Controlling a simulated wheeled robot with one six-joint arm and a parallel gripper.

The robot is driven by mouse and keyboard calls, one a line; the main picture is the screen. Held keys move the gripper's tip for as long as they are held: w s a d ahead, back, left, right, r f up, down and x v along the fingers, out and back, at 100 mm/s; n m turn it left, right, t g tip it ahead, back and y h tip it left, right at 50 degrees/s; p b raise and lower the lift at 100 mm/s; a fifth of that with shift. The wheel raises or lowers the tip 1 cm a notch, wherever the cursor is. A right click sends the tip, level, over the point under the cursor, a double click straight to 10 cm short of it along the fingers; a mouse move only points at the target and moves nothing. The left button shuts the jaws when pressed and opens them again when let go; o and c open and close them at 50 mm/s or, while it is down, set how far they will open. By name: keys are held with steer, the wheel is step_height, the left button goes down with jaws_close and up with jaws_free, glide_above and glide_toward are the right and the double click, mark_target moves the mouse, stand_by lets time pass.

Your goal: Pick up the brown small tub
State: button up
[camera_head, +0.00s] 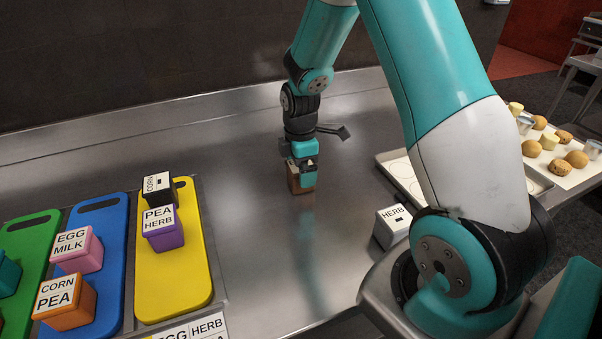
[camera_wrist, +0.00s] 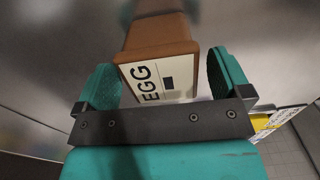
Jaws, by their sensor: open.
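The brown small tub (camera_head: 301,181) stands on the steel counter, away from the boards. In the wrist view the brown tub (camera_wrist: 158,42) shows a white lid label reading EGG, set a little askew. My gripper (camera_head: 304,165) is right at the tub from above. In the wrist view my gripper (camera_wrist: 172,85) is open, with one teal finger on each side of the tub's label end. The tub's lower part is partly hidden in the wrist view.
Yellow (camera_head: 174,268), blue (camera_head: 98,215) and green (camera_head: 32,236) boards at left hold labelled tubs. A white HERB tub (camera_head: 391,226) stands right of centre, near a tray (camera_head: 395,165). Baked goods (camera_head: 577,159) lie far right. The counter around the brown tub is clear.

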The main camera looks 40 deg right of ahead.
step_height(320, 180, down, 3)
steer(key=shift+s+f, duration=0.1)
steer(key=c, duration=1.1)
